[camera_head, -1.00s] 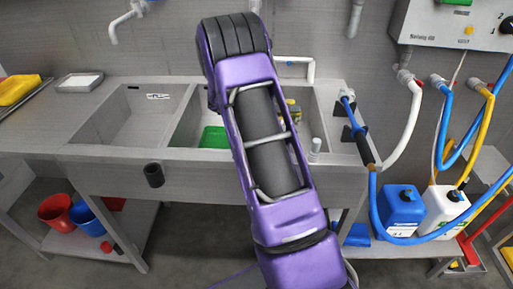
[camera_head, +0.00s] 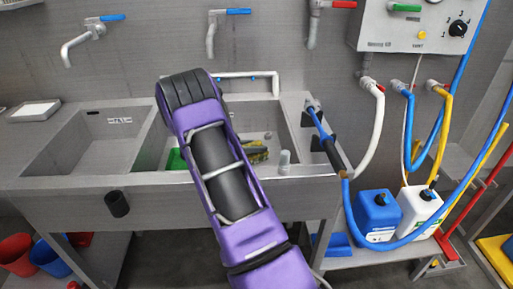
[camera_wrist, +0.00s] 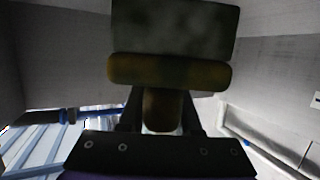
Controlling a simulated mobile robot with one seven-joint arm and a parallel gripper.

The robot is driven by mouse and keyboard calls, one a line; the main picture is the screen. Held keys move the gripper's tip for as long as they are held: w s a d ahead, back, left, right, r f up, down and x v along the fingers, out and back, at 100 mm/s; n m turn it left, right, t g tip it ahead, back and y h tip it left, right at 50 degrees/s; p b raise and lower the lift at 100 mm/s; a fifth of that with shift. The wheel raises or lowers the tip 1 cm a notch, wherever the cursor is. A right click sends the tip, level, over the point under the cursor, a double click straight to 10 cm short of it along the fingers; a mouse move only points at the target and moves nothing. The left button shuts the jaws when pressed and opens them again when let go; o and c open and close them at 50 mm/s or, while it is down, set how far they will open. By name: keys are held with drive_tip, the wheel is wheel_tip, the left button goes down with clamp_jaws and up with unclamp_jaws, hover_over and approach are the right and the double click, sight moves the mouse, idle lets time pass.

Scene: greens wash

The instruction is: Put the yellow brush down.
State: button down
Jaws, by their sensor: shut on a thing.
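My gripper (camera_wrist: 162,112) is shut on the yellow brush, with its fingers on either side of the handle. In the wrist view the brush (camera_wrist: 168,72) has a dark yellow body, shaded, with a grey-green bristle block beyond it. In the head view a small yellow part of the brush (camera_head: 257,153) shows past my purple arm, over the right basin (camera_head: 262,118) of the grey sink. My arm hides most of the gripper there. I cannot tell whether the brush touches the basin.
A green thing (camera_head: 176,160) lies in the right basin, partly behind my arm. A pale upright pipe (camera_head: 284,161) stands near its front right. The left basin (camera_head: 95,145) looks empty. A blue jug (camera_head: 376,214) and a white jug (camera_head: 418,210) stand at right.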

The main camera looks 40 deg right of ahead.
drive_tip(key=shift+f, duration=0.55)
drive_tip(key=c, duration=0.6)
unclamp_jaws()
drive_tip(key=shift+r, duration=0.1)
drive_tip(key=shift+r, duration=0.3)
drive_tip(key=v, duration=0.3)
drive_tip(key=p+v, duration=0.1)
drive_tip(key=v, duration=0.3)
drive_tip(key=shift+a+r, duration=0.25)
drive_tip(key=shift+r, duration=0.05)
